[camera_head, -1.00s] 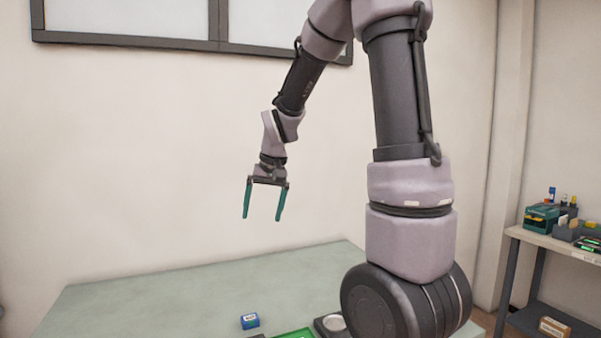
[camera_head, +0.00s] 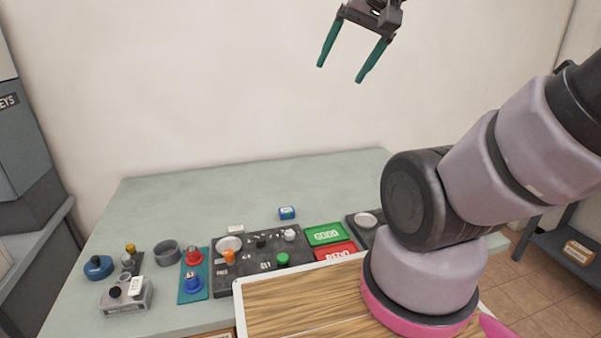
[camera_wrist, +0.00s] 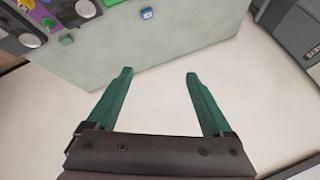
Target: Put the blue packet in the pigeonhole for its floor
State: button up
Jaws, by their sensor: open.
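A small blue box with a white label, which looks like the blue packet (camera_head: 287,213), lies on the pale green table (camera_head: 190,190) behind a dark panel. It also shows in the wrist view (camera_wrist: 146,13), near the top edge. My gripper (camera_head: 339,73) is open and empty, high above the table and well clear of the packet. Its two green fingers are spread apart in the wrist view (camera_wrist: 159,73). I see no pigeonholes in either current view. The writing on the packet is too small to read.
A dark panel with knobs (camera_head: 222,285), green (camera_head: 325,226) and red (camera_head: 345,246) plates, a blue round item (camera_head: 98,267) and a grey ring (camera_head: 166,253) occupy the table's front. A wooden board (camera_head: 290,305) is nearest. A grey cabinet (camera_head: 25,140) stands left. The table's back is clear.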

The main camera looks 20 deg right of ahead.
jog(key=w+f+m+g+y, duration=0.3)
jog(key=w+f+m+g, duration=0.3)
jog(key=w+f, duration=1.25)
jog(key=w+d+f+m+g+y, duration=0.1)
jog(key=w+f+m+y, duration=0.1)
jog(key=w+f, duration=0.35)
jog(key=w+d+f+m+g+y, duration=0.1)
jog(key=w+f+y, duration=0.1)
jog(key=f, duration=0.6)
jog(key=m+t+y, duration=0.1)
jog(key=m+y, duration=0.3)
jog(key=m, duration=0.1)
send_near(281, 211)
jog(key=shift+d, duration=0.45)
jog(key=shift+a+f, duration=0.2)
jog(key=shift+f, duration=0.15)
jog(key=x, duration=0.4)
jog(key=shift+a, duration=0.35)
jog(key=x, duration=0.5)
jog(key=shift+a, duration=0.45)
jog(key=shift+r, duration=0.1)
grip_shut()
